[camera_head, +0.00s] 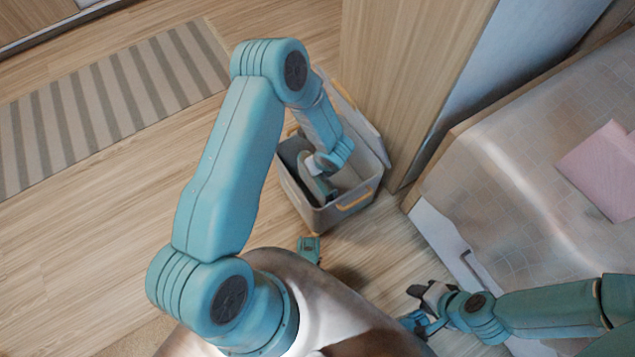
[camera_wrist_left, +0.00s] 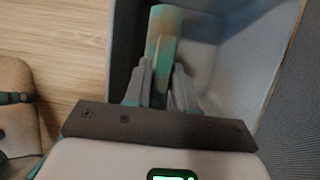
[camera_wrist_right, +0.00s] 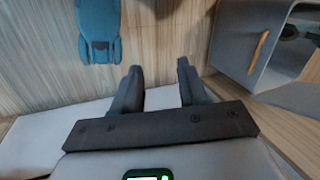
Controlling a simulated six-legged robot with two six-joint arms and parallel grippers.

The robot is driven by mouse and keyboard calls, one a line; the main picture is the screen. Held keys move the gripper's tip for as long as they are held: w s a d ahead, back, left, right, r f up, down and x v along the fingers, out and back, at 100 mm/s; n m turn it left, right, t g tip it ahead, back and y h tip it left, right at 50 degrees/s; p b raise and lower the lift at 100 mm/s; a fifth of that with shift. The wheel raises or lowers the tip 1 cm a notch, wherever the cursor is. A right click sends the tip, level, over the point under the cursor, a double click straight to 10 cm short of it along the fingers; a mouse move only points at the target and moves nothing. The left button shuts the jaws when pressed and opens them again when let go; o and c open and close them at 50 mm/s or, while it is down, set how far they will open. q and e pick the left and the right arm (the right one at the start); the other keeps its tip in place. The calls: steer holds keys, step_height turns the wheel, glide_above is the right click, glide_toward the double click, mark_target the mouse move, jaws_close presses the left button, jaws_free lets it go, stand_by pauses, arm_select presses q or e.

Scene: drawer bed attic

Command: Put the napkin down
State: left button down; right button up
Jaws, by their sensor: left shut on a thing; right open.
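A rolled teal-and-tan thing (camera_wrist_left: 164,38), which I take to be the napkin, stands between the fingers of my left gripper (camera_wrist_left: 160,85). The left gripper is shut on it. In the head view my left gripper (camera_head: 322,190) reaches down into a grey storage bin (camera_head: 325,217), and the arm hides part of it. The left wrist view shows the bin's inner wall (camera_wrist_left: 228,65) close beside the roll. Whether the roll touches the bin floor I cannot tell. My right gripper (camera_wrist_right: 160,85) is open and empty, low beside the bed; in the head view it is at lower right (camera_head: 415,305).
The bin has yellow handles (camera_head: 355,200) and stands beside a wooden cabinet panel (camera_head: 400,80). A bed (camera_head: 490,190) with a pink cloth (camera_head: 605,165) is on the right. A striped rug (camera_head: 100,105) lies at upper left. The wooden floor (camera_head: 90,260) on the left is clear.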

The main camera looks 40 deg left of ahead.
arm_select(q)
step_height(320, 180, down, 10)
steer(key=b, duration=0.3)
steer(key=shift+r, duration=0.25)
arm_select(e)
steer(key=f, duration=0.2)
steer(key=w+f, duration=0.1)
steer(key=shift+d+f, duration=0.2)
steer(key=shift+d, duration=0.15)
arm_select(q)
steer(key=shift+f, duration=0.1)
arm_select(e)
steer(key=shift+f, duration=0.1)
arm_select(q)
steer(key=shift+f, duration=0.15)
steer(key=c, duration=0.9)
jaws_free()
arm_select(e)
steer(key=shift+w+f+t, duration=0.1)
steer(key=shift+w+t, duration=0.05)
steer(key=shift+t, duration=0.15)
